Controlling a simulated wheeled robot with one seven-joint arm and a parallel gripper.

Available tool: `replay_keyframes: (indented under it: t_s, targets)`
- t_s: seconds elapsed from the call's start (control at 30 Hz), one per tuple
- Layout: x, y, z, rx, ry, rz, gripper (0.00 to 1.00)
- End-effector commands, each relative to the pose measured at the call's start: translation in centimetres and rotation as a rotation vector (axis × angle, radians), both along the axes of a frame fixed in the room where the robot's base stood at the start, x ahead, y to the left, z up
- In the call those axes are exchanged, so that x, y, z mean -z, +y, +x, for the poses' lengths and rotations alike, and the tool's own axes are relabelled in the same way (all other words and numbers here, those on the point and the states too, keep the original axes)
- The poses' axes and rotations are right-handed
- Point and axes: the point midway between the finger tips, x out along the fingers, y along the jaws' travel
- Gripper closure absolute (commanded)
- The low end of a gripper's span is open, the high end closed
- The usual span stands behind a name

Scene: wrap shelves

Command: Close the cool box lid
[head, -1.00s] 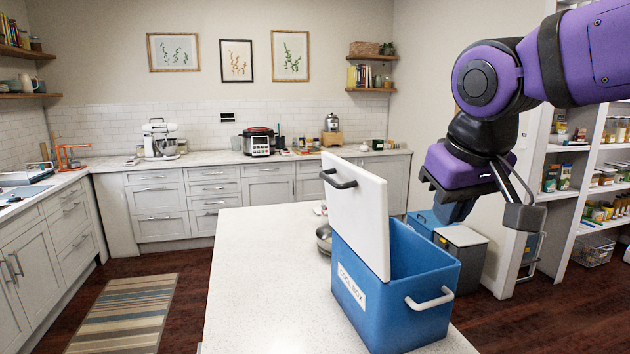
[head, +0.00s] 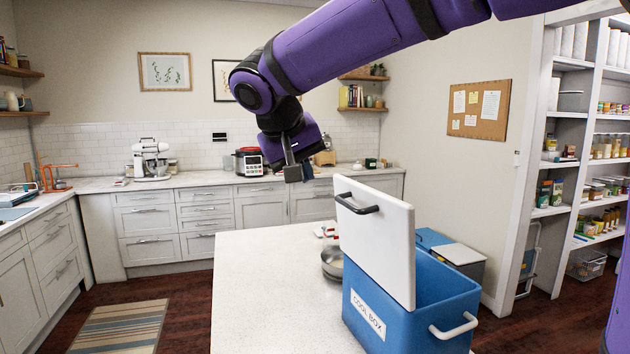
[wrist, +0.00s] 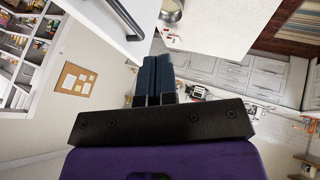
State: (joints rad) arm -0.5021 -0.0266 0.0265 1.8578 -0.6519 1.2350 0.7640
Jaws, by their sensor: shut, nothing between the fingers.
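The blue cool box (head: 440,290) stands on the white counter, with a "COOL BOX" label on its side. Its white lid (head: 385,240) is open and stands nearly upright, with a black handle (head: 357,204) on its left face. My gripper (head: 293,173) is in the air to the left of the lid and higher than it, apart from it. In the wrist view my gripper's fingers (wrist: 155,82) are together and empty. The lid's black handle (wrist: 126,20) shows at the top of that view. The box's inside is only partly visible.
Pantry shelves (head: 570,150) stand at the right, and a back counter runs along the wall.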

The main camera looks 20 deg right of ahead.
Motion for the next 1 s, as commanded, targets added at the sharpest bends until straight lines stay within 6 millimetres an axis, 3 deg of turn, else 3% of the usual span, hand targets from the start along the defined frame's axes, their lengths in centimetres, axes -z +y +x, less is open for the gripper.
replay_keyframes:
  t_s: [0.47,0.7,1.0]
  targets:
    - [7.1,-3.8,3.3,0.001,0.004,-0.001,1.00]
    - [7.3,-6.9,3.6,0.001,0.001,0.001,1.00]
    - [7.4,-7.8,3.7,-0.001,0.001,0.001,1.00]
